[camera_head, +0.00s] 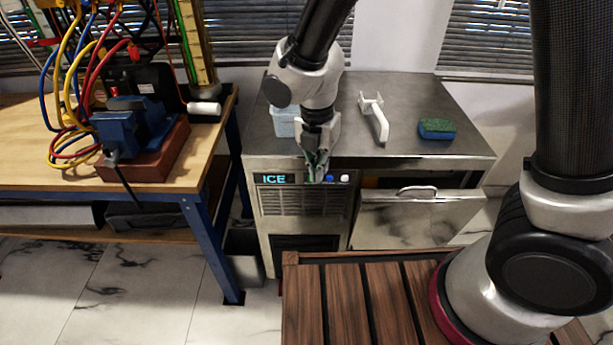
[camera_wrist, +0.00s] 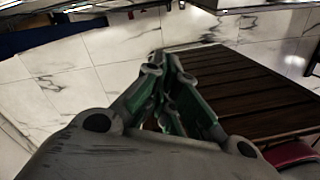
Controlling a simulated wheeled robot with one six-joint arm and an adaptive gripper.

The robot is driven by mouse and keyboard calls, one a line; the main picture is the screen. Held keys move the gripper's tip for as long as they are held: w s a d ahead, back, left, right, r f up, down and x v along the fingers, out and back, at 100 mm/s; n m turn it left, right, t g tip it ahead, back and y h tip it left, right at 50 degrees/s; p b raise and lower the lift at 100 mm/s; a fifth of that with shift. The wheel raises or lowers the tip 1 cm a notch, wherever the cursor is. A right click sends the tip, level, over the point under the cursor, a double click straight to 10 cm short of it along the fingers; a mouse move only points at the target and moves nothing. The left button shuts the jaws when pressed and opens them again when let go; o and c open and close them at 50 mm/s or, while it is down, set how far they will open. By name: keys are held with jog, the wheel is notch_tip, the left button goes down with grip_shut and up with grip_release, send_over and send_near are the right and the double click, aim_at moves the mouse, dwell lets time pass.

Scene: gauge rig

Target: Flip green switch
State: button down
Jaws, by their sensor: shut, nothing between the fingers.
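My gripper (camera_head: 316,172) is shut and empty, pointing down in front of the control panel (camera_head: 293,179) of the ice machine. I cannot make out a green switch; the fingers cover part of the panel just left of a blue knob (camera_head: 330,178) and a white knob (camera_head: 345,177). Whether the fingers touch the panel cannot be told. In the wrist view the closed fingers with green inner linkages (camera_wrist: 160,75) show above the tiled floor and wooden slats, and the panel is not visible.
The steel counter (camera_head: 345,130) holds a light blue container (camera_head: 284,122), a white handled tool (camera_head: 377,118) and a green-and-blue sponge (camera_head: 437,129). A wooden workbench (camera_head: 60,110) with cables and a blue vise (camera_head: 130,130) is left.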

aim_at(312, 183)
jog(key=n, duration=0.1)
jog(key=w+a+n, duration=0.1)
jog(key=n, duration=0.3)
jog(key=shift+w+a+r+y, duration=0.1)
jog(key=shift+w+a+y, duration=0.05)
jog(key=shift+a+y, duration=0.15)
jog(key=shift+w+d+f, duration=0.1)
jog(key=shift+w+f, duration=0.65)
jog(key=shift+f, duration=1.05)
jog(key=shift+w+f, duration=0.7)
jog(key=shift+f, duration=1.1)
jog(key=shift+w+d+f, duration=0.1)
jog(key=shift+w+f, duration=0.65)
jog(key=shift+f, duration=1.05)
